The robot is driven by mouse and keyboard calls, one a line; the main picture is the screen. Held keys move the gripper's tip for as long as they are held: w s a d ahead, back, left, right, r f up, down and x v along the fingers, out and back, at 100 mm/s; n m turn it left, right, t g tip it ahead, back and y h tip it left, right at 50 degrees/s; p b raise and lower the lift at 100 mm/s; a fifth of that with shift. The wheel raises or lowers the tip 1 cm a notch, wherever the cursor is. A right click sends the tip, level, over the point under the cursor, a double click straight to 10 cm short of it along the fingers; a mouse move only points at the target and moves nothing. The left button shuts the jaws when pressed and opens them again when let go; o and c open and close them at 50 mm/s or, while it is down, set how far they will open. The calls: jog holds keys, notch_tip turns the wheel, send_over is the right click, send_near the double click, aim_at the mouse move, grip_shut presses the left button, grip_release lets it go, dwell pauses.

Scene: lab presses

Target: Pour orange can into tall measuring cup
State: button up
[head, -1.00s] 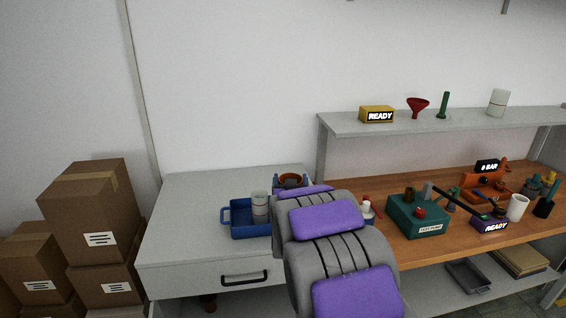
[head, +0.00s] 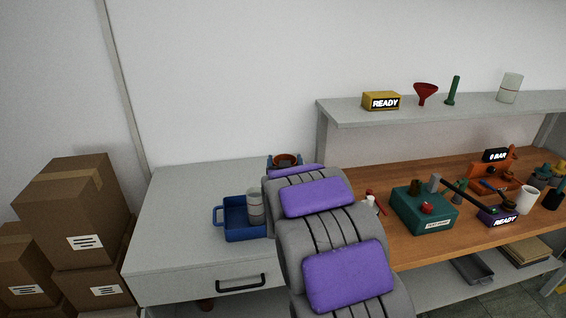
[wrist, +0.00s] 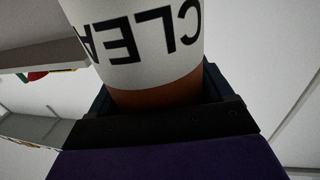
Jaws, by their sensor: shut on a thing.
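The orange can (wrist: 160,97) with a white label and upside-down dark lettering fills the upper wrist view. My gripper (wrist: 158,92) is shut around it, with a dark jaw on each side. In the head view the can's orange-brown top (head: 286,157) shows just behind my arm, between the blue-grey jaws. A pale grey banded cylinder (head: 255,206), looking like a measuring cup, stands in the blue tray left of my gripper. A similar pale cylinder (head: 510,87) stands on the shelf. I cannot tell for certain which is the tall measuring cup.
The blue tray (head: 234,235) sits on a grey drawer cabinet (head: 172,235), whose left part is clear. The wooden bench (head: 410,250) at right holds a green press (head: 424,212), a white cup (head: 528,200) and other items. Cardboard boxes (head: 72,210) stand at left.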

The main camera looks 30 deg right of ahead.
jog(key=a+n, duration=0.1)
jog(key=a+n+p, duration=0.1)
jog(key=n, duration=0.1)
jog(key=w+a+n, duration=0.1)
jog(key=n, duration=0.1)
jog(key=shift+a+f+t, duration=0.15)
jog(key=shift+f+t, duration=0.15)
jog(key=shift+t, duration=0.1)
jog(key=shift+w+a+f+n+t, duration=0.1)
jog(key=shift+a+f+n+t, duration=0.2)
jog(key=shift+n, duration=0.45)
jog(key=shift+w+a+n+t, duration=0.1)
jog(key=shift+a+n, duration=0.25)
jog(key=shift+n, duration=0.35)
jog(key=shift+w+a+f+n+t, duration=0.1)
jog(key=shift+a+f+n+t, duration=0.2)
jog(key=shift+n, duration=0.45)
jog(key=shift+d+r, duration=0.1)
jog(key=shift+d, duration=0.05)
